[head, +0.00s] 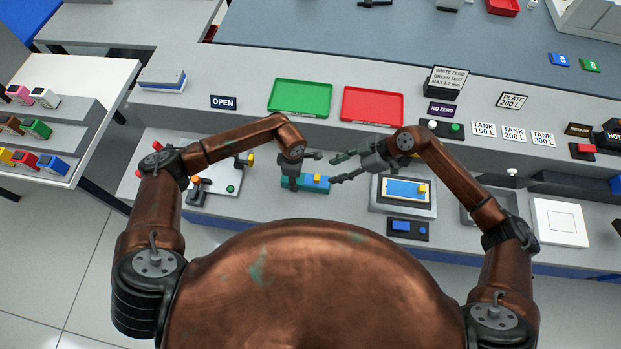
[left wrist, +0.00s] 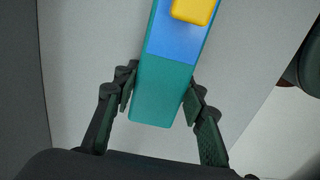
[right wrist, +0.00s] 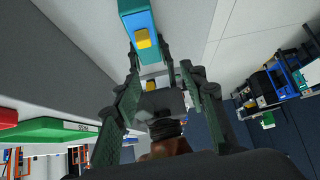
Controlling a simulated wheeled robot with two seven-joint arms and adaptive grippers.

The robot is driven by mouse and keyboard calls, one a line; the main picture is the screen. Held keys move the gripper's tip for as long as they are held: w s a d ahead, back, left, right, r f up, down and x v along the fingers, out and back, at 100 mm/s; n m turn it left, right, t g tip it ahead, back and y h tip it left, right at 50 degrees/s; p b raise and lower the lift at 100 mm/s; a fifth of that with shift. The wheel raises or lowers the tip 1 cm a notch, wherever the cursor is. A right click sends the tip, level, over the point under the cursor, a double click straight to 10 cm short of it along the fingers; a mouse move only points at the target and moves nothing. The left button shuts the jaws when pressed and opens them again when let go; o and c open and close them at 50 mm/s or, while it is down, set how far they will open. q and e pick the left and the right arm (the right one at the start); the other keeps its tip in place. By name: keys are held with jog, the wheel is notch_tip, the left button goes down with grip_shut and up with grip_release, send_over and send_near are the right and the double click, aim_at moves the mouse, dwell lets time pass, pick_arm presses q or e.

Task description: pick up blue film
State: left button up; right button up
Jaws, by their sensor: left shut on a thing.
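A teal block (head: 292,184) with a blue film (head: 312,182) on top is near the front of the bench. A yellow tab (head: 317,178) sits on the film. In the left wrist view, my left gripper (left wrist: 160,88) has its fingers on both sides of the block's bare teal end (left wrist: 162,105); the blue film (left wrist: 178,45) lies beyond the fingertips. My right gripper (head: 338,167) is open and empty, at the block's right side. In the right wrist view, the blue film (right wrist: 137,22) and yellow tab (right wrist: 142,38) are just past the right fingertips (right wrist: 158,62).
A grey-framed station (head: 404,208) with a blue plate and yellow tab stands right of the block. Green (head: 300,97) and red (head: 372,105) trays lie behind. A lever panel (head: 217,178) is on the left. A white square plate (head: 559,222) is far right.

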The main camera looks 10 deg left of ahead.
jog(key=a+h, duration=0.2)
jog(key=h, duration=0.2)
send_over(318, 177)
jog(key=d, duration=0.1)
jog(key=shift+m+t, duration=0.4)
notch_tip(318, 177, down, 5)
jog(key=shift+d+r, duration=0.1)
jog(key=shift+r, duration=0.1)
jog(key=f, duration=0.4)
jog(key=shift+s+a+f, duration=0.1)
jog(key=shift+a+f, duration=0.1)
jog(key=shift+a, duration=0.1)
jog(key=shift+a+f, duration=0.2)
jog(key=shift+f, duration=0.3)
jog(key=c, duration=0.9)
jog(key=shift+r, duration=0.15)
jog(key=shift+c, duration=0.2)
